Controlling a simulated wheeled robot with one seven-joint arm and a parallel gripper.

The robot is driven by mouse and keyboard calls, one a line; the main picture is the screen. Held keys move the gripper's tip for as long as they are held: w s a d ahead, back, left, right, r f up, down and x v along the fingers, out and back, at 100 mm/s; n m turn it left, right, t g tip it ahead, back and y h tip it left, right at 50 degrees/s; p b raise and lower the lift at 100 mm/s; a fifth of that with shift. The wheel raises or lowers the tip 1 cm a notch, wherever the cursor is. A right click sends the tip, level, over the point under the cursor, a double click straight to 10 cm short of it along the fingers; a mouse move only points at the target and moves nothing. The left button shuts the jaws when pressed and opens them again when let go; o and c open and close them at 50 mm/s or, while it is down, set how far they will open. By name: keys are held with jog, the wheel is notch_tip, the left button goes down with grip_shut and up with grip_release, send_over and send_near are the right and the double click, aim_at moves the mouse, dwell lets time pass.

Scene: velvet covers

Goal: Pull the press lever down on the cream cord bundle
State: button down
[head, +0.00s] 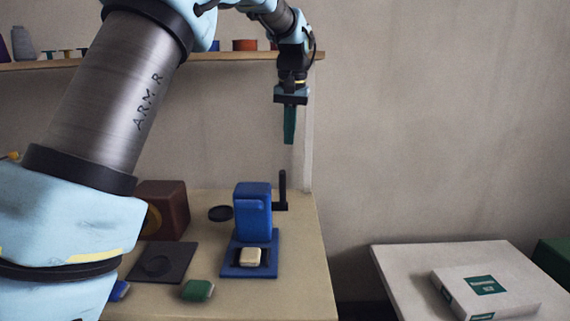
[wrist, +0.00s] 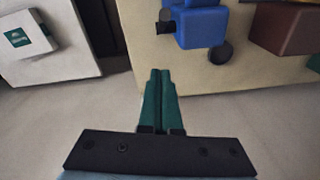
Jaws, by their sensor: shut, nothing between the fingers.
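The blue press (head: 252,208) stands on the table, and its top also shows in the wrist view (wrist: 203,27). Its black lever (head: 283,188) is on the right side and points up; a dark part of it shows beside the press in the wrist view (wrist: 165,28). The cream cord bundle (head: 250,257) lies on the press's base, under the blue head; it is not visible in the wrist view. My gripper (head: 289,141) has green fingers, shut and empty, pointing down. It hangs above the lever, apart from it. The fingers also show in the wrist view (wrist: 160,73).
A brown box (head: 164,209), a black disc (head: 220,213), a dark plate (head: 161,262) and a green bundle (head: 198,290) are left of the press. A shelf (head: 230,58) runs behind. A white table (head: 400,255) with a flat box (head: 485,290) stands right, across a gap.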

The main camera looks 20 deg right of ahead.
jog(key=shift+s+a+f+p, duration=0.3)
jog(key=shift+s+a+f, duration=0.1)
jog(key=shift+f, duration=0.85)
jog(key=shift+s+a+f+p, duration=0.3)
jog(key=shift+s+a+f, duration=0.1)
jog(key=shift+f, duration=0.8)
jog(key=shift+s+a+f+p, duration=0.3)
jog(key=shift+s+a+f, duration=0.1)
jog(key=shift+f, duration=0.85)
jog(key=shift+d, duration=0.1)
